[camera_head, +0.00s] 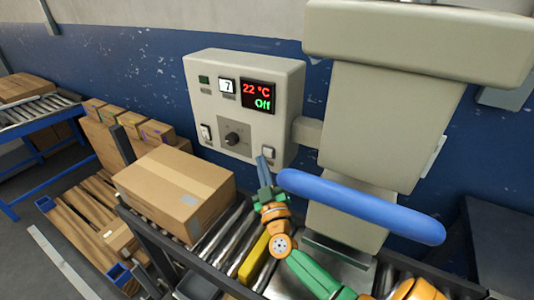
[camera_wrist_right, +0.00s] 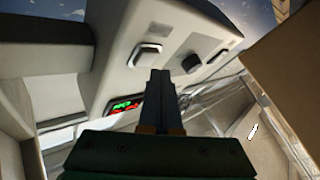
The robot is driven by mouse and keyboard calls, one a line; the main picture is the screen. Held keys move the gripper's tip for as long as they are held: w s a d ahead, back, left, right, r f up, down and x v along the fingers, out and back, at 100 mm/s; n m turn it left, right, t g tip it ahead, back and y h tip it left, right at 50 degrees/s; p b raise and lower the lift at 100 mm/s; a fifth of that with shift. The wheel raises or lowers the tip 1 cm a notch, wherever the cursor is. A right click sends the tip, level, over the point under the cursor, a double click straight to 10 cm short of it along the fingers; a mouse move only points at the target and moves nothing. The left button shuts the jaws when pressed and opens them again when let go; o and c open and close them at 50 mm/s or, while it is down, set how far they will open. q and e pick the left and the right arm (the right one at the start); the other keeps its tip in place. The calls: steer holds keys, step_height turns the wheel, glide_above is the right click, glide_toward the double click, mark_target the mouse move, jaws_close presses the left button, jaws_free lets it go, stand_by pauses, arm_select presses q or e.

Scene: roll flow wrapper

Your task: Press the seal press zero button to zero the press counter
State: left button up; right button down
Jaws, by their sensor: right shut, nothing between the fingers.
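The control box (camera_head: 215,110) is pale and hangs by the blue wall. On its face are a small counter window (camera_head: 227,86) reading 7, a red and green display (camera_head: 258,95) reading 22 °C and Off, a black knob (camera_head: 231,139), a left switch (camera_head: 205,132) and a lower-right white button (camera_head: 270,153). Labels are too small to read, so I cannot tell which is the zero button. My right gripper (camera_head: 262,162) is shut and empty, just in front of the lower-right button. In the wrist view that button (camera_wrist_right: 146,54) is beside the fingertips (camera_wrist_right: 160,73); contact is unclear.
A blue rounded bar (camera_head: 360,205) crosses in front of the pale machine column (camera_head: 380,130), beside my right arm. A cardboard box (camera_head: 175,190) sits on the roller conveyor (camera_head: 225,235) below the control box. More cartons stand at the left.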

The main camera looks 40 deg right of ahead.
stand_by(0.8)
steer(key=shift+w+d, duration=0.15)
steer(key=shift+d, duration=0.25)
steer(key=shift+w+d, duration=0.15)
steer(key=shift+d, duration=0.25)
stand_by(0.6)
steer(key=shift+a+r+p, duration=0.1)
steer(key=shift+p, duration=0.2)
steer(key=shift+s+a+p, duration=0.3)
steer(key=shift+a+p, duration=0.05)
steer(key=shift+a, duration=0.3)
steer(key=shift+a, duration=0.1)
steer(key=a, duration=0.1)
steer(key=s+a+p, duration=0.1)
steer(key=a, duration=0.1)
steer(key=s+a+p, duration=0.1)
steer(key=shift+a, duration=0.25)
